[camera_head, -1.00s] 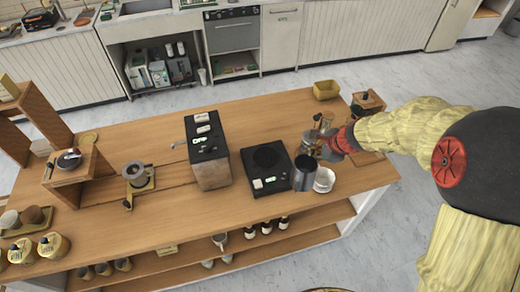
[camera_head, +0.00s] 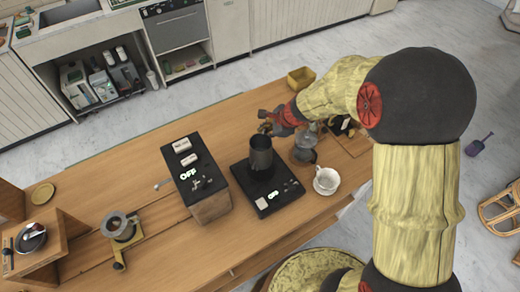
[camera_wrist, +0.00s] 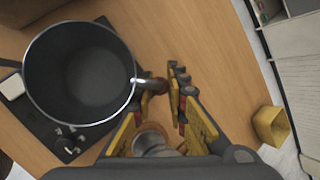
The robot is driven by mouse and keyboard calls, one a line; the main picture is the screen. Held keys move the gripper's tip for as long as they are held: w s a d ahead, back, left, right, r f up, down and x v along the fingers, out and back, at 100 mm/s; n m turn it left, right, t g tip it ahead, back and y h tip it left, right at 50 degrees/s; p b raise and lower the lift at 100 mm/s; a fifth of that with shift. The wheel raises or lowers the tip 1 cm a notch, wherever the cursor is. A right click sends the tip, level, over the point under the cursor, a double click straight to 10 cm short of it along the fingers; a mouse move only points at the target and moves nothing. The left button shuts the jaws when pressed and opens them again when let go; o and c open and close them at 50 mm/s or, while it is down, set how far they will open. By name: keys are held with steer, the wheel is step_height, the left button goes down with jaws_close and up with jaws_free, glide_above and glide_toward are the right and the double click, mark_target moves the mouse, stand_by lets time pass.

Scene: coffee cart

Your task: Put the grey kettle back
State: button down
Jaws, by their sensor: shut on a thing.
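The grey kettle (camera_head: 261,158), a dark metal open-topped pot, is upright over the black hotplate (camera_head: 285,190). I cannot tell whether its base touches the plate. In the wrist view the kettle (camera_wrist: 80,75) looks empty, with its handle side toward my gripper. My gripper (camera_head: 270,125) is behind the kettle in the head view, shut on the kettle's handle. In the wrist view my gripper's fingers (camera_wrist: 165,100) are beside the rim, around the handle end. The exact contact is partly hidden.
A glass vessel (camera_head: 305,148) and a white cup (camera_head: 326,180) stand close right of the hotplate. A black-topped machine (camera_head: 207,195) marked OFF stands left of it. A yellow container (camera_head: 301,78) sits at the back edge. The counter behind the hotplate is mostly clear.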

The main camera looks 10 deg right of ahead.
steer(key=shift+f+b, duration=0.9)
steer(key=shift+f, duration=2.2)
steer(key=shift+f, duration=0.1)
steer(key=c, duration=1.8)
jaws_free()
steer(key=shift+o, duration=0.2)
